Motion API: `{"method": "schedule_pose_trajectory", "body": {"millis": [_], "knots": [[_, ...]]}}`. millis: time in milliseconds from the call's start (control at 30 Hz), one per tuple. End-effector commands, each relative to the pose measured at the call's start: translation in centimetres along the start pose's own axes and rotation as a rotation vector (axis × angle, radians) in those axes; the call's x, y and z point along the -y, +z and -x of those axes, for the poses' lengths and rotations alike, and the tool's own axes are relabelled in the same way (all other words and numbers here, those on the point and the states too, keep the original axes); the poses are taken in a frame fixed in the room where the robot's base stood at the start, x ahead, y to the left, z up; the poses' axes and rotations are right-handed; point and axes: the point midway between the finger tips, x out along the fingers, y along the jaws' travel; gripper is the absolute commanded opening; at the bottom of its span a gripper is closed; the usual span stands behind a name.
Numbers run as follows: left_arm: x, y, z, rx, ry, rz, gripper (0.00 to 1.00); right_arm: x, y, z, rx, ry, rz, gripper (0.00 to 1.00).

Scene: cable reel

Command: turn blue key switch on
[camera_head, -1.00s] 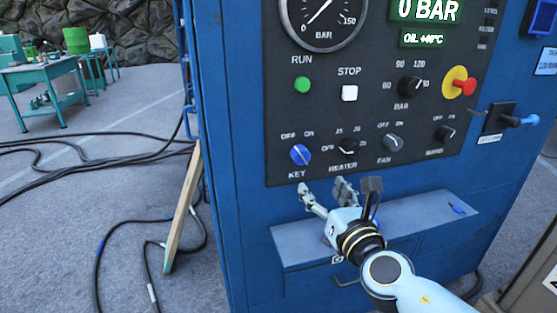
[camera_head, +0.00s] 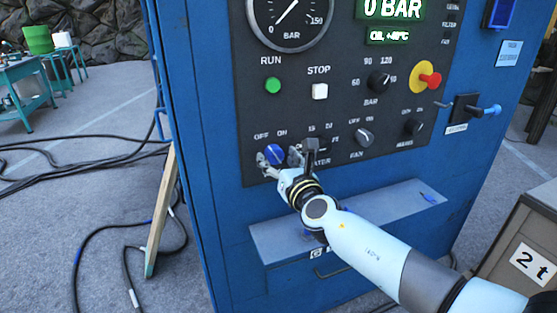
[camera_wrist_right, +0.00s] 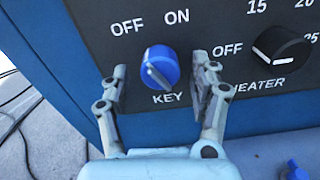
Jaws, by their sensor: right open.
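The blue key switch (camera_head: 274,154) is a round knob at the lower left of the dark control panel, with OFF and ON printed above it and KEY below. In the right wrist view the knob (camera_wrist_right: 160,66) shows a pale line slanting from upper left to lower right; its upper end is on the OFF side. My right gripper (camera_head: 279,163) is open at the panel. In the right wrist view its fingers (camera_wrist_right: 158,85) stand on either side of the knob, with gaps visible on both sides. My left gripper is not in view.
The black heater knob (camera_wrist_right: 282,48) is close to the right finger. The green RUN button (camera_head: 272,85) and white STOP button (camera_head: 320,91) are above. A grey shelf (camera_head: 375,210) juts out below the panel. A wooden plank (camera_head: 161,210) leans at the cabinet's left side.

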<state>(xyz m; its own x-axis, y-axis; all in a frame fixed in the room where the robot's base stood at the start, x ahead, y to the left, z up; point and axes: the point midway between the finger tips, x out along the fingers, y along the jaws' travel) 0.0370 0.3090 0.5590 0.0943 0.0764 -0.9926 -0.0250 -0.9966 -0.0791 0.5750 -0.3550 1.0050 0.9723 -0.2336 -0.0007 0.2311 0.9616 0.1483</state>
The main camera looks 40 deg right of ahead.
Motion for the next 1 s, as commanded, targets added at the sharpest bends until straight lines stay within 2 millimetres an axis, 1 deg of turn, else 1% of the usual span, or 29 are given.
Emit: {"method": "schedule_pose_trajectory", "body": {"millis": [133, 167, 567, 600, 833, 1000], "knots": [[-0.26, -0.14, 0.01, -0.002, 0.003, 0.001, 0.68, 0.00, 0.01, 0.01, 0.000, 0.000, 0.000, 0.62], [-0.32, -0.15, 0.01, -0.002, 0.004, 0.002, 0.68, 0.00, 0.02, 0.01, 0.000, 0.000, 0.000, 0.61], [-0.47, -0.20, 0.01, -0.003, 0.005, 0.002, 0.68, 0.00, 0.02, 0.04, 0.000, 0.000, 0.000, 0.09], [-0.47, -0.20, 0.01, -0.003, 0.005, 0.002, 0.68, 0.00, 0.02, 0.04, 0.000, 0.000, 0.000, 0.07], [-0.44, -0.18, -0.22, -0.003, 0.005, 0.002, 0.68, 0.01, -0.04, 0.05, 0.001, 0.000, -0.024, 0.07], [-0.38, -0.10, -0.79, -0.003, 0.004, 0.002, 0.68, 0.01, -0.12, 0.05, 0.001, 0.001, -0.095, 0.07]]}}
